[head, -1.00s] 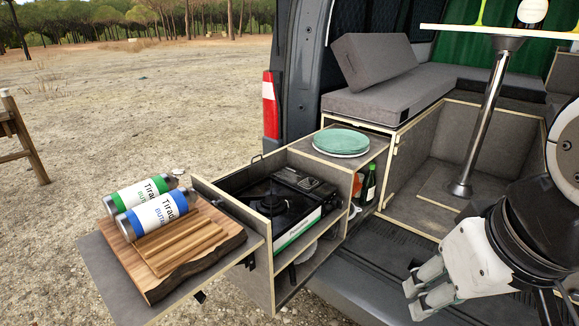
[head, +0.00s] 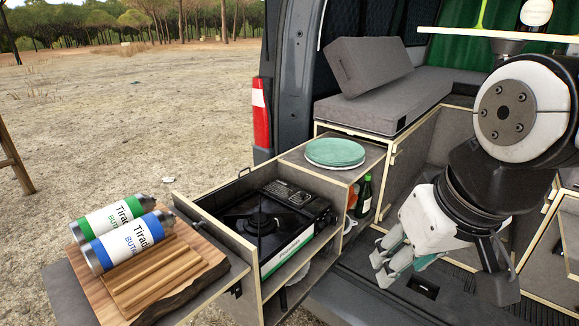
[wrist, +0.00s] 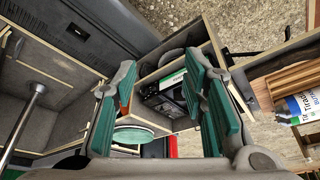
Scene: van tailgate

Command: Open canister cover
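A black portable gas stove (head: 262,222) with a green and white front label sits in the pulled-out kitchen box. Its right part carries a dark panel with a printed label (head: 293,193), which looks like the canister cover and lies flat. The stove also shows between my fingers, at a distance, in the wrist view (wrist: 165,97). My gripper (head: 384,262) is to the right of the box, in front of the van floor, apart from the stove. In the wrist view my gripper (wrist: 160,68) has its two green-padded fingers wide apart with nothing held between them.
Green plates (head: 335,152) sit on the box top, with a bottle (head: 364,196) below. A green canister (head: 110,217) and a blue canister (head: 127,243) lie on a wooden board (head: 192,285) at left. The box walls stand around the stove.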

